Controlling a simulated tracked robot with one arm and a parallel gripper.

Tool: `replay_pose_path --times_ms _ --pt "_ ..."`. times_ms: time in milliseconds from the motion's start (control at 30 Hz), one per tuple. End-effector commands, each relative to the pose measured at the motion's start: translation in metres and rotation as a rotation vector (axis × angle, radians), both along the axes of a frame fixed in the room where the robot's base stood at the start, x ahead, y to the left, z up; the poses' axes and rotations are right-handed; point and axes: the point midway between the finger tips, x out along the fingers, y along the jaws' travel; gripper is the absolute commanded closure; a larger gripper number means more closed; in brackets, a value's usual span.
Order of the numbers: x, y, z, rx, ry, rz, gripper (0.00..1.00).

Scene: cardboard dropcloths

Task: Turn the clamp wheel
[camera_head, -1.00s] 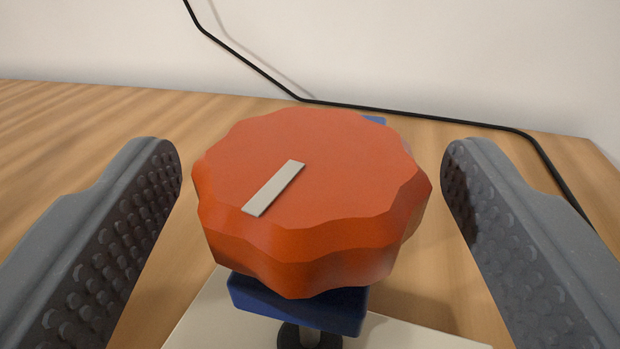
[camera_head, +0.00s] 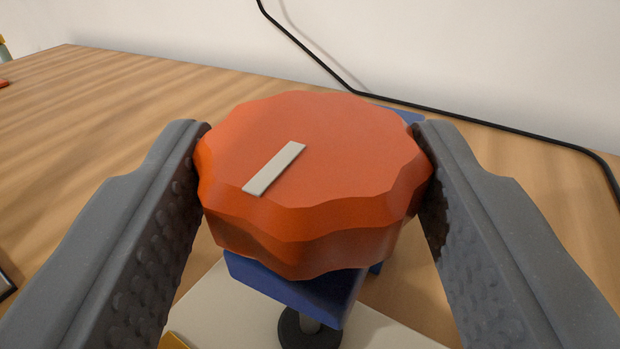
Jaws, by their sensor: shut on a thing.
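The orange clamp wheel (camera_head: 320,180) has a scalloped edge and a pale marker strip (camera_head: 274,168) on its top, slanting from lower left to upper right. It sits above a blue clamp body (camera_head: 295,287), which is partly hidden under the wheel. My gripper (camera_head: 317,160) is shut on the wheel, with one grey studded finger against its left side and the other against its right side.
A pale plate (camera_head: 235,305) lies under the clamp, with a dark round foot (camera_head: 308,330) on it. A black cable (camera_head: 440,108) runs along the white wall behind. The wooden table (camera_head: 90,130) is mostly clear at left.

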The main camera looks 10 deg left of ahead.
Motion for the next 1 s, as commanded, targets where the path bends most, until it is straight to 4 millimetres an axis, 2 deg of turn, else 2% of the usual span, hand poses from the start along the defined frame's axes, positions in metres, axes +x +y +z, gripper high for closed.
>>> replay_pose_path --times_ms 100,1000 --pt "0.0013 -0.0042 0.0049 0.003 -0.007 0.068 0.72" --pt "0.0066 -0.0127 0.0006 0.000 -0.011 0.609 0.72"
